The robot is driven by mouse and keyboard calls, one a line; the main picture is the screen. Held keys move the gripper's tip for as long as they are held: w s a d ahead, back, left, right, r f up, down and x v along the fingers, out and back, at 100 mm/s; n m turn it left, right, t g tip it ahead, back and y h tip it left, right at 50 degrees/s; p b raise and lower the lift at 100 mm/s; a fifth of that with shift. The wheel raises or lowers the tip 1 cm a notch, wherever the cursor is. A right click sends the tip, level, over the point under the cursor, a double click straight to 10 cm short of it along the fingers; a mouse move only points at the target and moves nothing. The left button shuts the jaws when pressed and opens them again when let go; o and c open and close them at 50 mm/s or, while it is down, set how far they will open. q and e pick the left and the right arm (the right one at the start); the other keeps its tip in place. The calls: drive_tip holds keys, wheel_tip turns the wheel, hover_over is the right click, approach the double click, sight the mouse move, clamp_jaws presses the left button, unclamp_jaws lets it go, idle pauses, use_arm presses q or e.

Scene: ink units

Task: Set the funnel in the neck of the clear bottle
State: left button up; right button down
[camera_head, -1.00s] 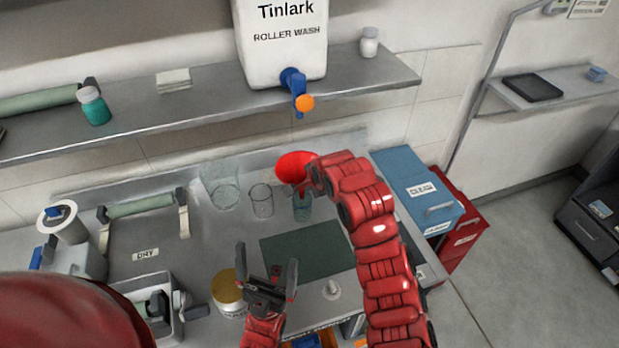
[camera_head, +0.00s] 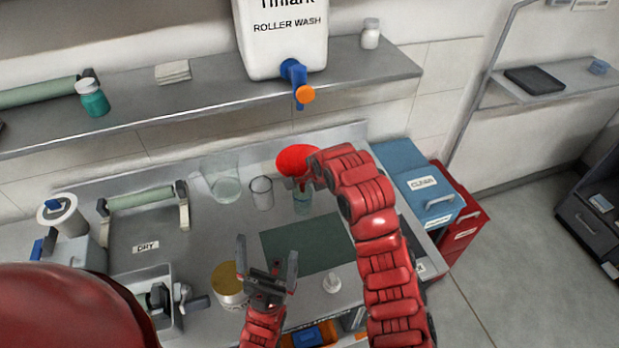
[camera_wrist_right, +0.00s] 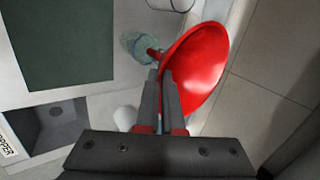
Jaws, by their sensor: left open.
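The red funnel (camera_head: 297,158) is at the back middle of the bench in the head view, its wide mouth up. It also shows large and tilted in the right wrist view (camera_wrist_right: 203,65). My right gripper (camera_head: 304,183) is closed around its lower part, with the fingers (camera_wrist_right: 161,88) close together there. The clear bottle (camera_head: 302,204) stands directly below, and it shows past the fingertips in the wrist view (camera_wrist_right: 136,44). The spout points at the bottle's top; I cannot tell whether it is inside the neck. My left gripper (camera_head: 268,262) is open and empty above the bench front.
A clear beaker (camera_head: 262,193) and a larger clear vessel (camera_head: 224,184) stand left of the bottle. A dark green mat (camera_head: 300,245) lies in front. A jar with a gold lid (camera_head: 228,284) is beside my left gripper. A shelf (camera_head: 200,104) with a white tank (camera_head: 281,45) overhangs behind.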

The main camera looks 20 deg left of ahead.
idle(0.7)
drive_tip(key=shift+f+b, duration=0.45)
drive_tip(key=c, duration=1.3)
unclamp_jaws()
drive_tip(key=shift+c, duration=0.2)
drive_tip(key=p+v, duration=0.4)
drive_tip(key=v, duration=0.7)
drive_tip(key=shift+p, duration=0.35)
